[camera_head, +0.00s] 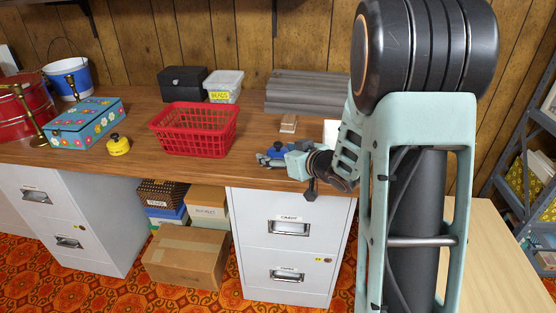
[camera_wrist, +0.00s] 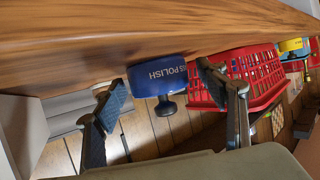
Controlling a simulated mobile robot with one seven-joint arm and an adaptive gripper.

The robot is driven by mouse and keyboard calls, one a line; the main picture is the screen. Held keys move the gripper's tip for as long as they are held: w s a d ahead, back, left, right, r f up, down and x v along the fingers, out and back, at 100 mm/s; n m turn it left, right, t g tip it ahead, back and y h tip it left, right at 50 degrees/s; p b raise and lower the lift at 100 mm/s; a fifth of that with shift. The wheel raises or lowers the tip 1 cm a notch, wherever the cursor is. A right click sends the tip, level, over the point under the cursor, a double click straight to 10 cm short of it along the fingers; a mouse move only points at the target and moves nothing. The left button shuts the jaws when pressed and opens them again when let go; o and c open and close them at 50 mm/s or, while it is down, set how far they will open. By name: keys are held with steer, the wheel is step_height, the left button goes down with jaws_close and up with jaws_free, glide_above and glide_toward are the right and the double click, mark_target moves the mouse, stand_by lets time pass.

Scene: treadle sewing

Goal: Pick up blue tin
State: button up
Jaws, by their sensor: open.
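The blue tin (camera_wrist: 157,80) stands on the wooden bench, with the word POLISH on its side and a dark knob on top. It shows in the wrist view, tipped over by the camera's angle. My gripper (camera_wrist: 160,84) is open, with one finger on each side of the tin. Whether either finger touches it I cannot tell. In the head view my gripper (camera_head: 268,158) is low over the bench's front edge, right of the red basket, and largely hides the tin.
The red basket (camera_head: 193,130) stands close left of my gripper. A yellow tin (camera_head: 118,146) and a flowered box (camera_head: 85,122) are farther left. Behind are a small wooden block (camera_head: 289,123) and grey boards (camera_head: 308,90). A filing cabinet (camera_head: 290,240) is below.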

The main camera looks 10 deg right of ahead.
steer(key=c, duration=1.4)
steer(key=shift+o, duration=0.2)
steer(key=shift+r, duration=0.1)
